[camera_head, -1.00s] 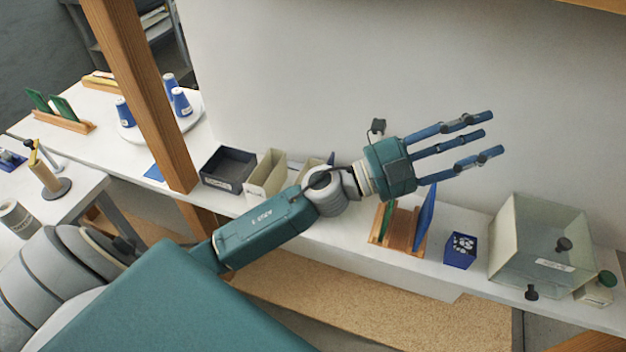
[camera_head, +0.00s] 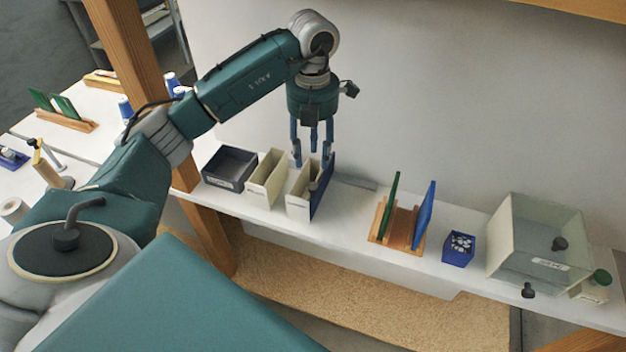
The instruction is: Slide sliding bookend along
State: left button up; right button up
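A dark blue upright plate, which looks like the sliding bookend (camera_head: 321,192), stands against the right side of a cream file box (camera_head: 298,202) on the white shelf. My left gripper (camera_head: 313,160) points down from above at this box and plate. Its blue fingers are apart, with the tips at about the top edges of the box and plate. I cannot tell whether a finger touches the plate. The plate's upper part is partly hidden by the fingers. My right gripper is not in view.
Another cream box (camera_head: 266,178) and a dark grey bin (camera_head: 229,168) stand to the left. Right of the plate is free shelf, then a wooden rack (camera_head: 396,228), a blue box (camera_head: 458,250) and a clear bin (camera_head: 540,240). A wooden post (camera_head: 135,70) rises at left.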

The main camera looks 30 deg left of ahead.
aim_at(313, 186)
pick_arm(q)
notch_tip(313, 186, down, 9)
jog(key=p, duration=0.3)
jog(key=shift+d+r, duration=0.1)
jog(key=shift+r, duration=0.05)
jog(key=shift+f, duration=0.65)
grip_shut()
